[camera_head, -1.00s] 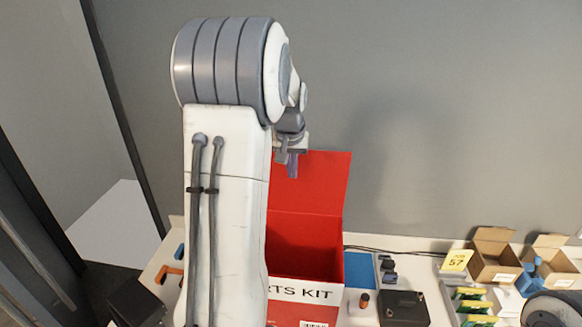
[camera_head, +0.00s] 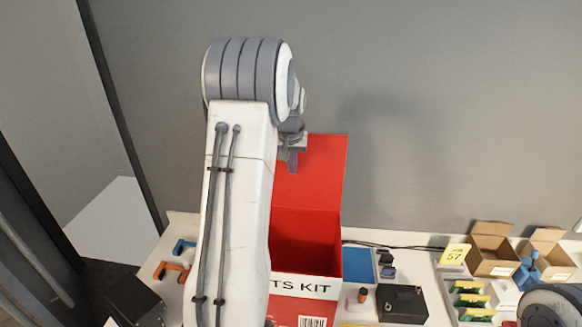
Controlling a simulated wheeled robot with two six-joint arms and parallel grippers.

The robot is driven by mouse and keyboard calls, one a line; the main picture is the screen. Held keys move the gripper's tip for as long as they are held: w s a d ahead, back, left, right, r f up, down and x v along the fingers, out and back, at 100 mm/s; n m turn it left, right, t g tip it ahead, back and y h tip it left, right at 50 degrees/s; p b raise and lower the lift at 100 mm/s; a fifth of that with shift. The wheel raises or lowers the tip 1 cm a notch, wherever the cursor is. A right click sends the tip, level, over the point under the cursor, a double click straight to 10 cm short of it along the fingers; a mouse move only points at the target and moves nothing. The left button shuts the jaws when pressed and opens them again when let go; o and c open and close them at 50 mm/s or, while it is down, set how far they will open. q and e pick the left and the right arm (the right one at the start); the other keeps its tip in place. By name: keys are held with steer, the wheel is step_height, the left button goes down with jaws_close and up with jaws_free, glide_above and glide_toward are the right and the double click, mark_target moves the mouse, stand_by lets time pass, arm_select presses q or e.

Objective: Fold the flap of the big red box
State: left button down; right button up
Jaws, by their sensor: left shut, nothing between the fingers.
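The big red box (camera_head: 306,240) stands on the white table, its front marked "TS KIT" in part. Its red flap (camera_head: 322,175) stands up at the back, leaning slightly back. My left gripper (camera_head: 292,166) is shut and empty, in front of the flap's upper left part in the picture. I cannot tell whether it touches the flap. My left arm hides the left side of the box. Part of my right arm shows at the lower right corner; its gripper is out of view.
Right of the box are a blue pad (camera_head: 357,264), a black case (camera_head: 402,304) and a small orange-topped bottle (camera_head: 362,297). Two open cardboard boxes, one here (camera_head: 491,249), stand farther right near a yellow "57" card (camera_head: 454,254). Orange and blue clamps (camera_head: 172,269) lie left of my arm.

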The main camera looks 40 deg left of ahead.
arm_select(q)
steer(key=a+p+v, duration=0.1)
steer(key=p+v, duration=0.4)
steer(key=v, duration=0.3)
steer(key=shift+w+d+r, duration=0.15)
steer(key=shift+d+r, duration=0.2)
steer(key=shift+r, duration=0.05)
steer(key=s+d+f+m+h+b, duration=0.1)
steer(key=s+d+f+m+b, duration=0.1)
steer(key=d, duration=0.7)
steer(key=s+d+f+m+b, duration=0.2)
steer(key=d+f+b, duration=0.1)
steer(key=d, duration=0.6)
steer(key=s+d+f+m+h+b, duration=0.1)
steer(key=s+d+f+m+b, duration=0.1)
steer(key=d, duration=0.6)
steer(key=s+d+f+m+g+b, duration=0.1)
steer(key=s+d+f+m+b, duration=0.2)
steer(key=s, duration=0.8)
steer(key=s+d+f+m+g+b, duration=0.1)
steer(key=s+d+f+m+b, duration=0.3)
steer(key=s+d+f, duration=0.3)
steer(key=s+d, duration=0.2)
steer(key=s, duration=0.3)
steer(key=shift+d+f+m+g+h, duration=0.25)
steer(key=shift+f+m+g+h, duration=0.1)
steer(key=shift+m+g+h, duration=0.05)
